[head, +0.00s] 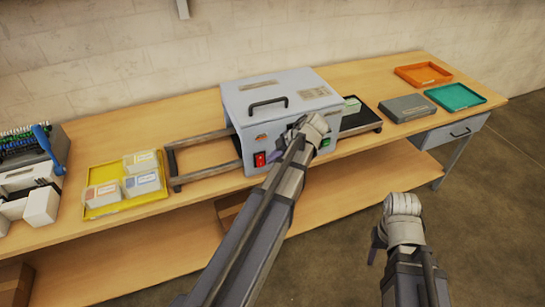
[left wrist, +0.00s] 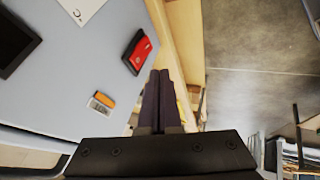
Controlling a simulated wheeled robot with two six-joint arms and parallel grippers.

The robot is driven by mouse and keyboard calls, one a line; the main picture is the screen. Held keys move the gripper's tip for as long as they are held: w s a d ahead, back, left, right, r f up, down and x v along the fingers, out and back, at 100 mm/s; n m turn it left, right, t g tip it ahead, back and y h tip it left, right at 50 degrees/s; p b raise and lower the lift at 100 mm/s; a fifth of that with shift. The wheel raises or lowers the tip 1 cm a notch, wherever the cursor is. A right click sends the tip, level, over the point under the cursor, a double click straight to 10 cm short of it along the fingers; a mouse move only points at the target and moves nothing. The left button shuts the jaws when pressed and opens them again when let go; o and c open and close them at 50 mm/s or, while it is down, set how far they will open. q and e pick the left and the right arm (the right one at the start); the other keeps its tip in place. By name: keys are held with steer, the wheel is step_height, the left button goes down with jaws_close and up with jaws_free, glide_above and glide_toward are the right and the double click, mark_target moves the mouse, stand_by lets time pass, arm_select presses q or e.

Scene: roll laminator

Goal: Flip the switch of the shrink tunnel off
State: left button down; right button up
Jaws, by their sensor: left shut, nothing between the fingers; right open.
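The shrink tunnel (head: 283,98) is a light grey box with a black handle on top, standing at the middle of the bench. Its red switch (head: 259,159) is low on the front face, left of my left gripper. The left wrist view shows the red switch (left wrist: 141,52) in a black frame, just left of the fingertips, with a visible gap. I cannot tell its rocker position for sure. My left gripper (head: 279,153) is shut and empty close to the front panel; its dark fingers (left wrist: 160,76) lie together. My right gripper (head: 377,246) is open and empty, off the bench's front edge.
A green control (head: 325,142) is at the front face's right. An orange label (left wrist: 104,98) is on the panel. A rail frame (head: 205,157) and yellow tray (head: 100,211) lie left. A dark scale-like box (head: 407,108), orange tray (head: 423,66) and teal tray (head: 474,105) lie right.

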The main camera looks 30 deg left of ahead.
arm_select(q)
steer(key=w+a+p+v, duration=0.1)
steer(key=p+v, duration=0.5)
steer(key=v, duration=0.2)
steer(key=shift+r+p, duration=0.3)
steer(key=shift+r, duration=0.1)
steer(key=shift+a, duration=0.1)
steer(key=s+d+f+m+h+b, duration=0.2)
steer(key=s+d+f+m+b, duration=0.1)
steer(key=d+m, duration=0.5)
steer(key=s+d+f+m+h+b, duration=0.2)
steer(key=s+d+f+m, duration=0.3)
steer(key=m, duration=0.7)
steer(key=s+d+f+m+h+b, duration=0.2)
steer(key=s+d+f+m+b, duration=0.2)
steer(key=s+d+m, duration=0.4)
steer(key=d+f+m, duration=0.1)
steer(key=d+m, duration=0.1)
steer(key=d, duration=0.3)
steer(key=shift+d+m+t, duration=0.25)
steer(key=shift+m+t, duration=0.05)
